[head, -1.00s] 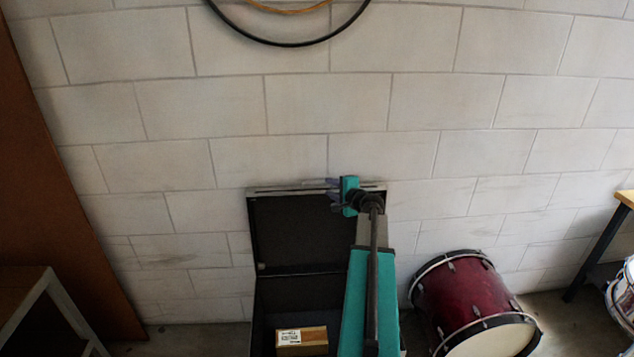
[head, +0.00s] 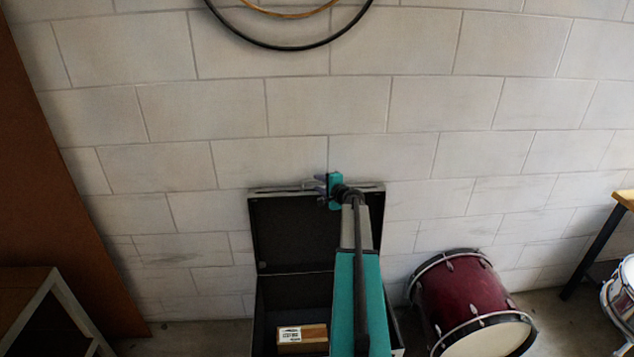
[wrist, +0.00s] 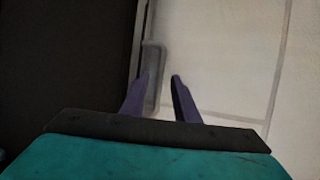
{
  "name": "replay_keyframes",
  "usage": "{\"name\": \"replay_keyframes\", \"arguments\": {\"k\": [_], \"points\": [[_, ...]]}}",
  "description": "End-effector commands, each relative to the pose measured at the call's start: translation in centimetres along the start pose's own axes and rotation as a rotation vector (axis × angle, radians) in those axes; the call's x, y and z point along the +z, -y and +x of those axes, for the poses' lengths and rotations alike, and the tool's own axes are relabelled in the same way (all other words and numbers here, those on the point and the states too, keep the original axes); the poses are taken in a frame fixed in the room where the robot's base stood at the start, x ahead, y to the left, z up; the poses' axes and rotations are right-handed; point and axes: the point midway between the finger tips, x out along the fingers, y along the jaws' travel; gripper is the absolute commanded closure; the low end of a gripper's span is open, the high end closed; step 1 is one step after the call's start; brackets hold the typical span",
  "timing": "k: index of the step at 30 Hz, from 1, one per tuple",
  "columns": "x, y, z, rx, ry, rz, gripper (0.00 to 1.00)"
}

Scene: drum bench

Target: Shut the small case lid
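The case (head: 261,315) stands open on the floor against the wall. Its dark lid (head: 290,230) is raised upright, with a grey rim along the top. In the wrist view the lid (wrist: 65,60) fills the left side, and a grey handle (wrist: 153,65) shows on its edge. My gripper (head: 316,184) is at the lid's top edge, near its middle. In the wrist view its two purple fingers (wrist: 161,77) are apart, with the handle just beyond the left fingertip. I cannot tell whether they touch it. My arm covers the case's right part.
A wooden block with a white label (head: 302,338) lies inside the case. A red drum (head: 470,300) lies on the floor to the right. A grey-framed stand (head: 45,310) is at the left. The block wall (head: 300,110) is close behind the lid, with hoops hanging above.

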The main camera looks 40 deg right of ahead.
Motion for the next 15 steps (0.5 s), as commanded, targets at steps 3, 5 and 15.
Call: {"name": "replay_keyframes", "arguments": {"k": [3, 5, 15], "points": [[0.0, 0.1, 1.1, 0.001, 0.001, 0.000, 0.72], [0.0, 0.1, 1.4, 0.001, 0.000, 0.000, 0.72], [0.0, 0.0, 2.0, 0.000, 0.000, 0.000, 0.72]]}}
